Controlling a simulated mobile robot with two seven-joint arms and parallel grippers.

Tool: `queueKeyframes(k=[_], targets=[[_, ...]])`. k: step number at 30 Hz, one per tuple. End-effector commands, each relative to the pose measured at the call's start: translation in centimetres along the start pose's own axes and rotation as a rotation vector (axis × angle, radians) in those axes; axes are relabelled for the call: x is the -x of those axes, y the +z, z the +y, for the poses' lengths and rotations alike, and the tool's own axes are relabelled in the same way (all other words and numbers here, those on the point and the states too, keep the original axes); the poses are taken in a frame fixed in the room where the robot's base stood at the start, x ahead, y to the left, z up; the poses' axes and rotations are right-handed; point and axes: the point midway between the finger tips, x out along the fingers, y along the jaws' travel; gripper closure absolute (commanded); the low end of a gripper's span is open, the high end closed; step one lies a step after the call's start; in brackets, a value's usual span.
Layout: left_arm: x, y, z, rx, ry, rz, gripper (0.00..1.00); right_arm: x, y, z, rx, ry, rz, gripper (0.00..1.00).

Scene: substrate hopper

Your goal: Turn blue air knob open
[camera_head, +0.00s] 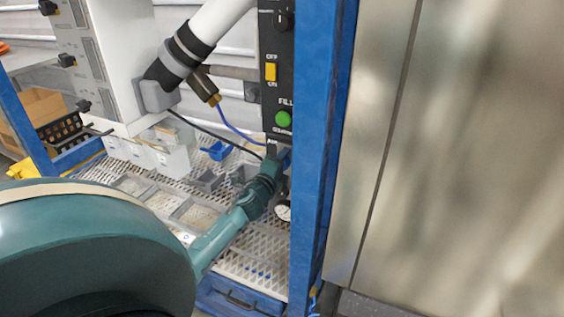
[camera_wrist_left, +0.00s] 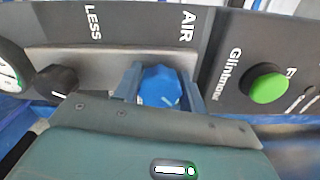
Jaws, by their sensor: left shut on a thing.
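The blue air knob (camera_wrist_left: 160,87) is in the left wrist view, under the AIR label on the dark control panel (camera_wrist_left: 225,60). My left gripper (camera_wrist_left: 162,95) has one finger on each side of the knob and is shut on it. In the head view my left gripper (camera_head: 275,160) is at the lower end of the black panel (camera_head: 277,75), just below the green button, and it hides the knob there. I cannot tell how far the knob is turned. My right gripper is in neither view.
A green button (camera_wrist_left: 268,88) is right of the knob, and a black knob (camera_wrist_left: 57,81) and a gauge (camera_wrist_left: 10,75) are left of it. A blue frame post (camera_head: 318,150) stands close right of my left gripper. A mesh shelf (camera_head: 245,268) with small bins lies below.

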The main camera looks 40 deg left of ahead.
Motion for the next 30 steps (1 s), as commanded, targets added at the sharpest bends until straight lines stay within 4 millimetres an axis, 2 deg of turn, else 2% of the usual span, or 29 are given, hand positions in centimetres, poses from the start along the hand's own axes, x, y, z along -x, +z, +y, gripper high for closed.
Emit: queueKeyframes(k=[1,2,9,20,23,30], targets=[[0.0,0.0,0.0,0.005,0.001,0.0,0.82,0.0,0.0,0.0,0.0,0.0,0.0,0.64],[0.0,0.0,0.0,0.005,0.001,0.0,0.58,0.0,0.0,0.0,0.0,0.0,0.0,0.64],[0.0,0.0,0.0,0.003,0.001,0.0,0.39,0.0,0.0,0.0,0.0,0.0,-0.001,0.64],[0.6,0.0,0.1,0.001,0.001,0.0,0.37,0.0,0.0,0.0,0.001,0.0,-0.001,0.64],[1.9,-0.1,0.1,0.001,0.002,0.001,0.37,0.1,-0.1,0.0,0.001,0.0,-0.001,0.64],[7.1,-0.1,0.2,0.002,0.004,0.001,0.37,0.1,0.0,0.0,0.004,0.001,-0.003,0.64]])
